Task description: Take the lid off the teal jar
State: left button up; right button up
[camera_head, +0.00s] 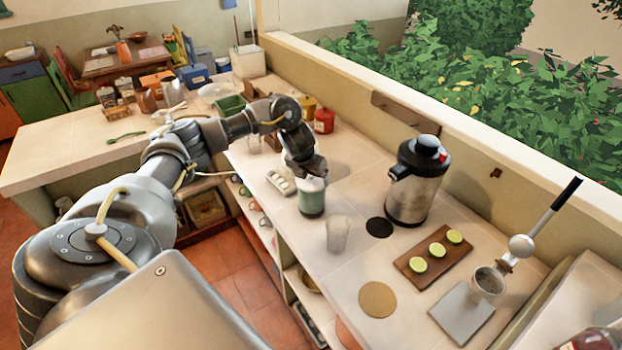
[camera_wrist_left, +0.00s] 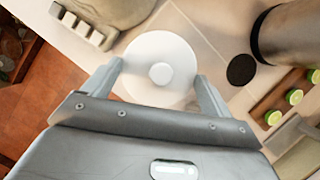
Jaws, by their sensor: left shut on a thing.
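The teal jar (camera_head: 311,202) stands on the tiled counter near its front edge in the head view. Its white lid (camera_head: 312,184) is at the jar's top, and I see no clear gap between them. The left wrist view shows the round lid (camera_wrist_left: 150,45) with its small knob from above; the jar body is hidden beneath it. My left gripper (camera_head: 308,178) comes down from above, its fingers (camera_wrist_left: 161,75) on opposite sides of the lid, shut on it. My right gripper is not in view.
A clear glass (camera_head: 338,235) stands just in front of the jar.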

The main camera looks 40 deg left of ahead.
pick_arm(q)
jog(key=shift+r+b, duration=0.35)
jog(key=shift+b, duration=0.05)
jog(key=shift+r+b, duration=0.3)
jog(key=shift+r, duration=0.35)
jog(key=s+a+r+p, duration=0.1)
jog(key=s+r+p, duration=0.2)
jog(key=s+r, duration=0.7)
jog(key=s, duration=0.4)
jog(key=shift+r, duration=0.25)
